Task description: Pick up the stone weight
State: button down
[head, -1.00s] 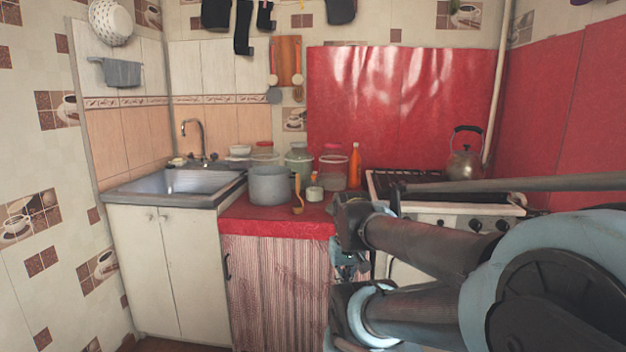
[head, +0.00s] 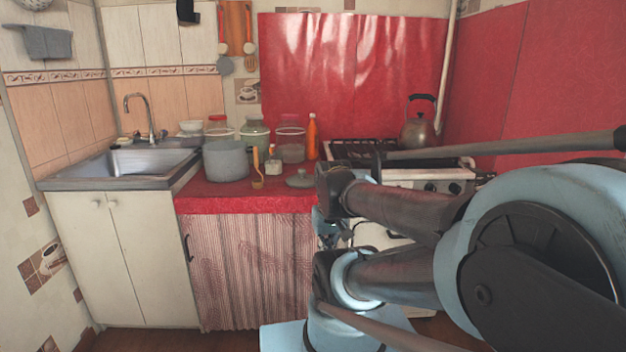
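A small pale block with a dark knob on top (head: 274,162) stands on the red counter (head: 245,203). It may be the stone weight, but it is too small to be sure. It sits just right of a wooden ladle (head: 257,172) and left of a low green lid-like thing (head: 299,179). My arm reaches in from the right. Its far end, with what seems part of my gripper (head: 326,228), is in front of the counter's right end, lower than the block and apart from it. The fingers cannot be made out.
A grey pot (head: 226,162) stands left of the ladle. Several glass jars and an orange bottle (head: 312,137) stand behind. The sink (head: 150,160) is at left. The stove (head: 440,180) with a kettle (head: 418,128) is at right. The front strip of counter is clear.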

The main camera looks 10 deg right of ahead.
aim_at(303, 180)
jog(key=u, duration=1.35)
jog(key=k, duration=1.05)
jog(key=z, duration=1.05)
jog(key=i, duration=1)
